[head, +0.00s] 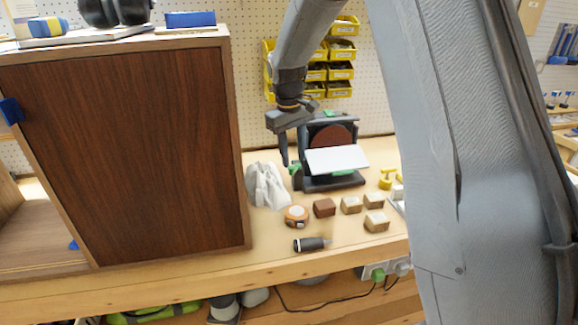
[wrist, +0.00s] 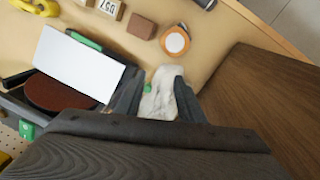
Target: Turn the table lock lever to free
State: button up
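The disc sander (head: 332,183) stands on the bench with a reddish-brown disc (wrist: 55,92) and a tilted white table (head: 337,159). A small green part (head: 295,169), which looks like the lock lever, is at the sander's left side. In the wrist view a bit of green (wrist: 148,87) shows between my fingers, mostly hidden; its lever angle cannot be told. My gripper (head: 285,157) points down just left of the sander, close to this green part. In the wrist view my gripper (wrist: 156,82) has its fingers apart, with no clear contact.
A crumpled whitish cloth (head: 265,186) lies close left of the sander. A brown cabinet (head: 130,160) rises at the left. Yellow bins (head: 340,71) hang behind.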

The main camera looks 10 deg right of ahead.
send_near(291, 167)
jog(key=shift+n, duration=0.4)
jog(key=shift+w+d+f+p, duration=0.15)
jog(key=shift+f+p, duration=0.4)
jog(key=shift+f, duration=1.55)
jog(key=shift+w+d+f+p, duration=0.15)
jog(key=shift+f+p, duration=0.4)
jog(key=shift+f, duration=1.5)
jog(key=shift+s, duration=0.1)
